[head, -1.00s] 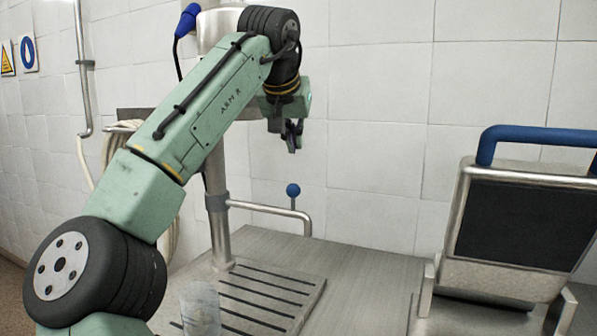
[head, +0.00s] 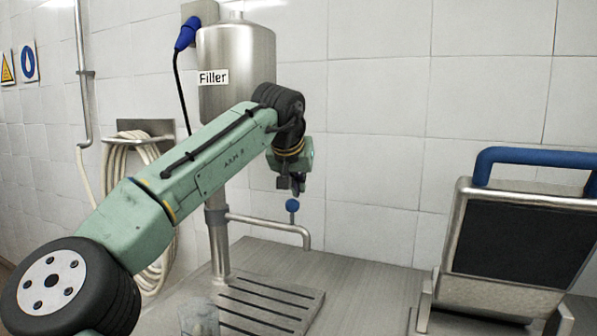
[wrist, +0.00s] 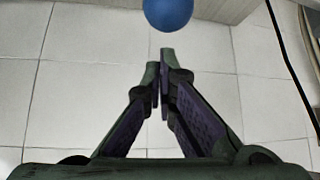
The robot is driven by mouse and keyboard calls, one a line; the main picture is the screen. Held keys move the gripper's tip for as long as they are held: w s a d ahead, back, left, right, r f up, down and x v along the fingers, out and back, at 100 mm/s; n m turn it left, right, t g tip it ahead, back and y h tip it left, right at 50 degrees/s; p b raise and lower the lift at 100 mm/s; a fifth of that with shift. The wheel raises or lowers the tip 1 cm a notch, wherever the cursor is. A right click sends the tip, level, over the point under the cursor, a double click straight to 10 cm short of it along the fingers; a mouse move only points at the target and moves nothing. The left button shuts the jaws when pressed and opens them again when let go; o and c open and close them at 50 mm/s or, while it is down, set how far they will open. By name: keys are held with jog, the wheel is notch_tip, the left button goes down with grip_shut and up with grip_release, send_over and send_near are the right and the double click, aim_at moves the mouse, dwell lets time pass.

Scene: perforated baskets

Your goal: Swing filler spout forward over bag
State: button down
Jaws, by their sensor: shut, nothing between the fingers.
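The filler (head: 237,85) is a steel tank on a post at the back of the counter. Its spout (head: 265,224) is a thin steel pipe that reaches right from the post and bends down at its end. A blue ball knob (head: 292,205) stands up from the spout near that bend. My gripper (head: 298,192) is shut and empty, just above the knob in the head view. In the wrist view the fingertips (wrist: 166,52) meet just short of the blue knob (wrist: 168,12), at the top edge. A clear bag or cup (head: 198,316) shows low in the head view, partly cut off.
A slotted drain grate (head: 262,302) lies below the spout. A steel machine with a dark panel and blue handle (head: 540,157) stands at the right. A coiled hose (head: 150,200) hangs on the left wall. Counter between grate and machine is clear.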

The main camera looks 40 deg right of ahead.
jog(key=shift+s+a+f, duration=0.15)
jog(key=shift+s+a, duration=0.55)
jog(key=shift+a, duration=0.05)
jog(key=shift+s+a, duration=0.1)
